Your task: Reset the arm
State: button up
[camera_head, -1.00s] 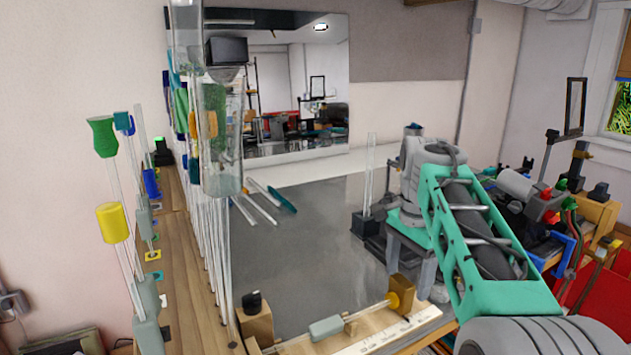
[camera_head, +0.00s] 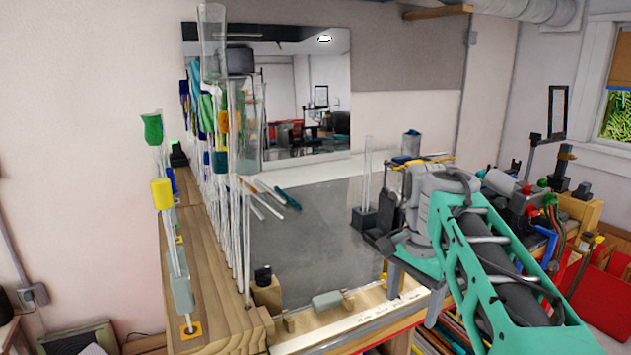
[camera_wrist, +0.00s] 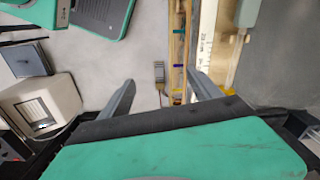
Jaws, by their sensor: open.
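My arm shows at the right of the head view, with green and grey links over the right end of the bench. My gripper (camera_wrist: 158,95) shows in the wrist view with its two grey fingers spread apart and nothing between them. Below the fingers are the floor and a long wooden strip with coloured marks (camera_wrist: 179,60). The fingertips are not clearly visible in the head view.
Glass rods (camera_head: 240,220) stand in a row on a wooden rack (camera_head: 205,270) at the left. A grey bench top (camera_head: 320,235) lies in the middle, mostly clear, with loose rods and a teal piece (camera_head: 284,195) at its back. A clear rod stands in a dark block (camera_head: 364,217).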

jog(key=s+a+f+n+t, duration=0.3)
jog(key=s+f+n, duration=0.7)
jog(key=s+f, duration=0.3)
jog(key=shift+s+a+f+n, duration=0.15)
jog(key=shift+s+f+n, duration=0.2)
jog(key=shift+s, duration=0.5)
jog(key=shift+r, duration=0.1)
dwell(0.6)
